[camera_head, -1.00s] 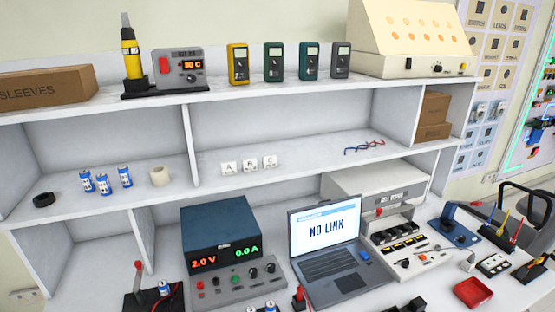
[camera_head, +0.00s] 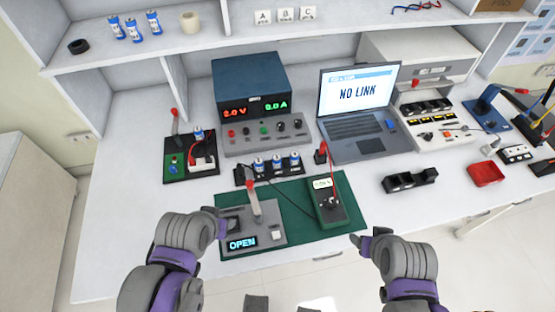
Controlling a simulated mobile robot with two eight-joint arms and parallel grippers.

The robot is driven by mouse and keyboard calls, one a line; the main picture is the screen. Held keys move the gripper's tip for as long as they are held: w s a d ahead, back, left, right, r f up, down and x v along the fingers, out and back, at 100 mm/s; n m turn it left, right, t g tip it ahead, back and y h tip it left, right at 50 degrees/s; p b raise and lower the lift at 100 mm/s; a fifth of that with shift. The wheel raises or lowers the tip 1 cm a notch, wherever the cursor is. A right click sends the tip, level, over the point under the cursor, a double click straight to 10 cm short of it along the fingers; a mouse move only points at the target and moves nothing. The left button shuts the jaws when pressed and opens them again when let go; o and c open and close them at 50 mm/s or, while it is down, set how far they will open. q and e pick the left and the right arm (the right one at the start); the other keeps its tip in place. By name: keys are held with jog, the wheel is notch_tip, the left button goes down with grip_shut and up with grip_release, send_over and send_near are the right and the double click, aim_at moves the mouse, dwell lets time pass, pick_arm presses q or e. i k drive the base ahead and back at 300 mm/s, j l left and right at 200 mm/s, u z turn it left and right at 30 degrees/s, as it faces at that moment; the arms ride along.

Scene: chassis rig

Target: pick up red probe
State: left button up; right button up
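A small red upright piece (camera_head: 323,149) in a dark holder stands just behind the multimeter, in front of the laptop; it may be the red probe, but it is too small to be sure. A dark green multimeter (camera_head: 329,203) with a lit display lies on the green mat (camera_head: 290,190). A thin dark lead runs across the mat beside it. My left gripper (camera_head: 217,221) is at the left edge of the grey box reading OPEN. My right gripper (camera_head: 367,237) is near the mat's lower right corner. Neither visibly holds anything; their finger gaps are unclear.
The grey OPEN box (camera_head: 262,228) has a red-tipped lever. A battery row (camera_head: 275,167), power supply (camera_head: 250,100), laptop (camera_head: 360,100) and switch board (camera_head: 190,155) stand behind. A black block (camera_head: 410,180) and red tray (camera_head: 486,174) are right. The far left bench is clear.

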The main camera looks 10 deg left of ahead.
aim_at(323, 147)
jog(key=i+l+u, duration=0.1)
jog(key=l, duration=0.2)
jog(key=i+l, duration=0.15)
jog(key=l, duration=0.15)
jog(key=k+j+u, duration=0.1)
jog(key=u, duration=0.9)
